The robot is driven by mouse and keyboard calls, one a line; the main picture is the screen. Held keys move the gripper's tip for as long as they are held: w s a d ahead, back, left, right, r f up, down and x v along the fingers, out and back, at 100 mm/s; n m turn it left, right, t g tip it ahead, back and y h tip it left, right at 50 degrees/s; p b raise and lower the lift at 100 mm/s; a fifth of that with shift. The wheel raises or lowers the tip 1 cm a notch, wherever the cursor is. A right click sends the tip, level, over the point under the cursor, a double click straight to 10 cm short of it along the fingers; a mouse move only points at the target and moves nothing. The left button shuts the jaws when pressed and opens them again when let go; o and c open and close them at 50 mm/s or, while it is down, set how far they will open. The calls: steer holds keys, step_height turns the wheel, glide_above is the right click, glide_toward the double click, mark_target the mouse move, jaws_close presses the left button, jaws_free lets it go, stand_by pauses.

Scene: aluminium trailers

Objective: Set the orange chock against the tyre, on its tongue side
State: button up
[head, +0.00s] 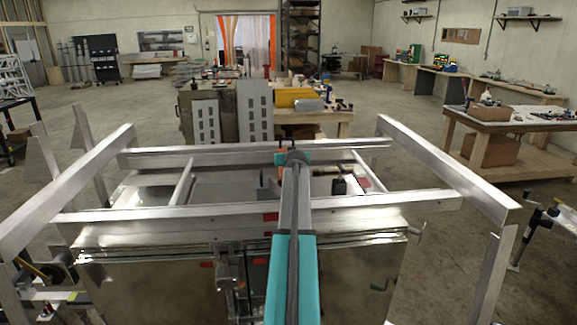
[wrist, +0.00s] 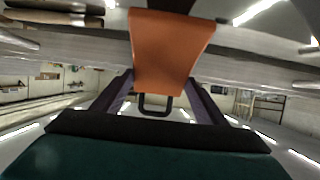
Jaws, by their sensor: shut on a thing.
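The orange chock (wrist: 170,50) fills the upper middle of the wrist view, with a dark loop handle (wrist: 157,104) at its lower end. My gripper (wrist: 160,88) is shut on it, with a finger on each side of the handle end. In the head view my arm reaches forward over the aluminium trailer frame (head: 150,219). I cannot pick out the tyre or the tongue for certain in either view.
Metal beams (wrist: 260,48) cross the wrist view behind the chock. Workbenches (head: 505,125) stand at the right. Grey slotted panels (head: 255,110) and a wooden bench (head: 328,124) stand beyond the frame. Concrete floor (head: 400,110) is open between the frame and the right benches.

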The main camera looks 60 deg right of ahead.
steer(key=shift+f+p, duration=0.6)
steer(key=shift+f, duration=1.05)
steer(key=shift+f, duration=0.1)
steer(key=o, duration=1.5)
steer(key=shift+s+a+b, duration=0.3)
steer(key=shift+s+a, duration=0.05)
steer(key=shift+a, duration=0.1)
steer(key=b+v, duration=0.2)
steer(key=v, duration=0.3)
steer(key=shift+s+a+r, duration=0.15)
steer(key=shift+a+r, duration=0.1)
steer(key=shift+r, duration=0.05)
